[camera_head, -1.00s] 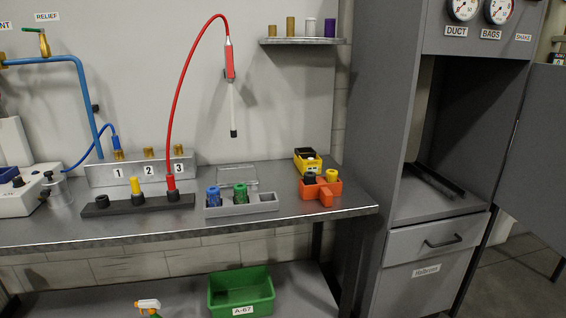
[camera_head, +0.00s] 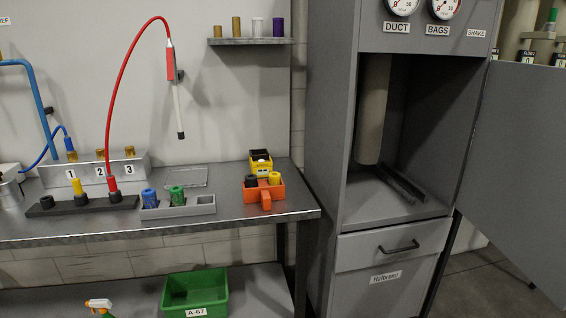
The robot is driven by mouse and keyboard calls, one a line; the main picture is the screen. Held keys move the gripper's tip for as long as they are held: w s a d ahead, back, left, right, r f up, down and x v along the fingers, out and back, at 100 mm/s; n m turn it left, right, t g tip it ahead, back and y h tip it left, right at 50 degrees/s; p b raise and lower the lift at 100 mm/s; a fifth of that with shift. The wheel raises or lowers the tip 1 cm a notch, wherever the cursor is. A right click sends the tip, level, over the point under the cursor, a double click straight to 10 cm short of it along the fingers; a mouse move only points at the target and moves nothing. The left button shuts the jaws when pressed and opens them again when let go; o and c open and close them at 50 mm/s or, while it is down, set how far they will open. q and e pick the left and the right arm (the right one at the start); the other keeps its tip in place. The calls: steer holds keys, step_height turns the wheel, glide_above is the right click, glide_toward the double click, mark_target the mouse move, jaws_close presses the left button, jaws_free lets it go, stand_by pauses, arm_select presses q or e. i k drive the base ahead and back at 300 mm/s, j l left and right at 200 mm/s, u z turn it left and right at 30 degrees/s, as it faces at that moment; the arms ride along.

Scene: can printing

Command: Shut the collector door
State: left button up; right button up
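The collector is a tall grey cabinet (camera_head: 322,120) on the right, with gauges labelled DUCT and BAGS at its top. Its door (camera_head: 525,165) is a large grey panel standing wide open to the right, cut off by the picture's edge. The open compartment shows a hanging grey filter bag (camera_head: 372,110) and dark rails (camera_head: 400,182) on its floor. Below is a closed drawer (camera_head: 385,247) with a dark handle. Neither of my grippers is in view.
A metal workbench (camera_head: 230,212) on the left holds a grey tray (camera_head: 205,205), an orange holder (camera_head: 264,198) and a black rack (camera_head: 60,207). A green bin (camera_head: 195,292) and a spray bottle (camera_head: 99,305) are below. Floor shows beneath the door.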

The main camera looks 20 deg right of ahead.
mark_target(512, 190)
steer(key=l+z, duration=0.1)
steer(key=l, duration=3.15)
steer(key=i+l, duration=0.1)
steer(key=l, duration=0.25)
steer(key=i+l, duration=0.1)
steer(key=l, duration=0.25)
steer(key=i+l, duration=0.1)
steer(key=l, duration=0.25)
